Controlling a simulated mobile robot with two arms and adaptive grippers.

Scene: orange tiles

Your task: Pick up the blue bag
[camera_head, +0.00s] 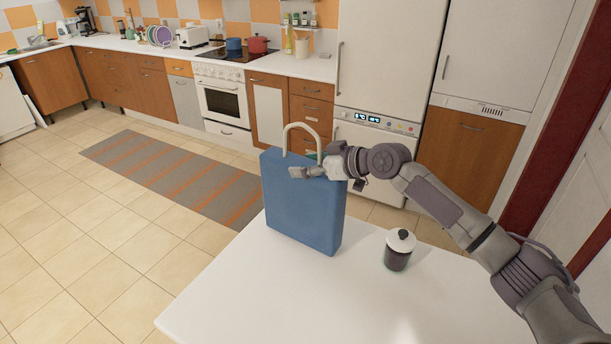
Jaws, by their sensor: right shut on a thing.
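The blue bag (304,215) stands upright at the far edge of the white table, in the middle of the head view. A pale looped handle (301,128) rises from its top. My right gripper (308,172) reaches in from the right and is shut at the bag's upper part, just below the handle. The gripper covers part of the bag's top edge. Whether the bag's base touches the table is hard to tell. My left gripper is not in view.
A dark jar with a white lid (398,250) stands on the white table (300,300), right of the bag. The table's front is clear. Beyond lie a striped rug (180,175), a tiled floor and a counter with a stove (222,90). A tall fridge (388,50) stands behind.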

